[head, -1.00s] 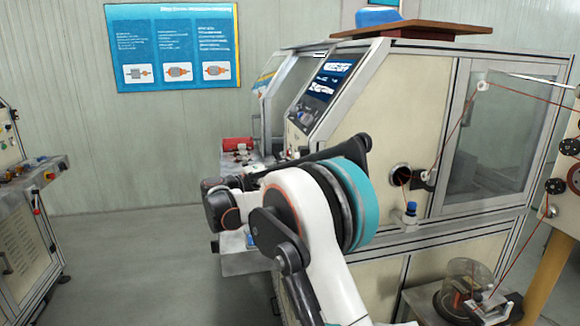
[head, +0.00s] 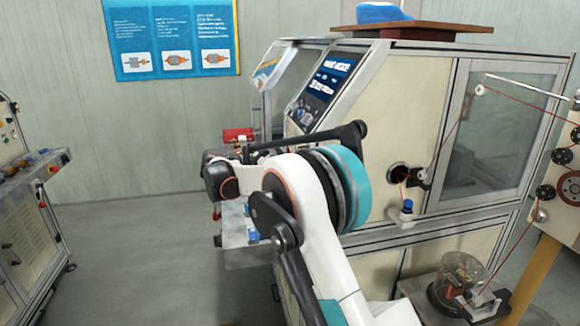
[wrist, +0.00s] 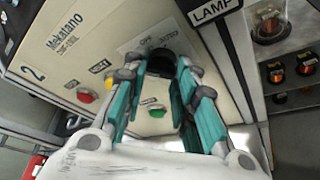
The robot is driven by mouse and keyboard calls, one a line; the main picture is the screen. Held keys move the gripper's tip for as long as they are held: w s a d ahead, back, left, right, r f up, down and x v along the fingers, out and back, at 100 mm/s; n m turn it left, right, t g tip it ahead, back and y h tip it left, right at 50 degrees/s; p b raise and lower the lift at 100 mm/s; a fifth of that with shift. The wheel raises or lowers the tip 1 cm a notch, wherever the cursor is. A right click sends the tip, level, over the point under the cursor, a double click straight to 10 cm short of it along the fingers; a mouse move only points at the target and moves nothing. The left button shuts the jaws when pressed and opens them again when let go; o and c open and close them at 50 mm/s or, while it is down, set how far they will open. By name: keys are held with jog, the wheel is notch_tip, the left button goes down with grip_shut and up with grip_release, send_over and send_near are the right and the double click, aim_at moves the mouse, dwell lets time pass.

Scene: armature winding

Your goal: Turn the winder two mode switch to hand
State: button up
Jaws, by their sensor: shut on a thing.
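In the wrist view, the mode switch is a round black knob (wrist: 161,62) on a cream panel (wrist: 110,25) marked with a large "2". My gripper (wrist: 164,76) has its teal fingers on both sides of the knob and is shut on it.
Near the knob are a red button (wrist: 88,96), a green button (wrist: 157,111) and a yellow one (wrist: 110,84). Another console (head: 30,205) stands at left; floor between is clear.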

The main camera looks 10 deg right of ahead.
jog(key=shift+n, duration=0.3)
dwell(0.4)
jog(key=o, duration=1.1)
jog(key=shift+c, duration=0.2)
jog(key=shift+a, duration=0.1)
jog(key=v, duration=1.1)
jog(key=shift+a+r, duration=0.25)
jog(key=shift+a, duration=0.1)
